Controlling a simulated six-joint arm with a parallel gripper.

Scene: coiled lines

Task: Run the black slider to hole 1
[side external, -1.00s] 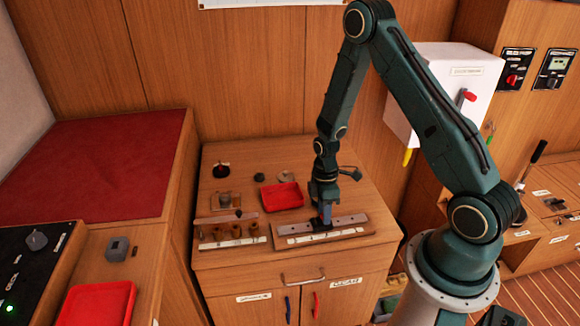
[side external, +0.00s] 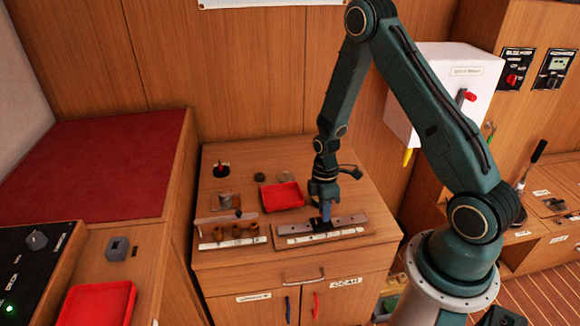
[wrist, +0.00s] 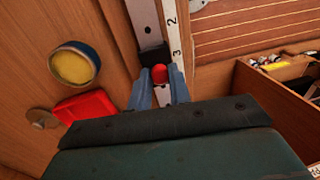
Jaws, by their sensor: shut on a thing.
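The black slider (wrist: 154,55) sits on the pale metal rail (wrist: 147,20) in the wrist view, beside the printed 3, with the 2 farther up. A red knob (wrist: 159,73) stands at the slider's near side. My gripper (wrist: 160,84) has its blue fingers on both sides of the knob and is shut on it. In the side external view, my gripper (side external: 324,217) points down onto the slider (side external: 319,224), around the middle of the rail (side external: 350,221). The printed 1 and the hole under the slider cannot be made out.
A red tray (side external: 282,196) lies just behind the rail. A rack with several brown pegs (side external: 237,232) stands to its left. The cabinet's front edge is close to the rail.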

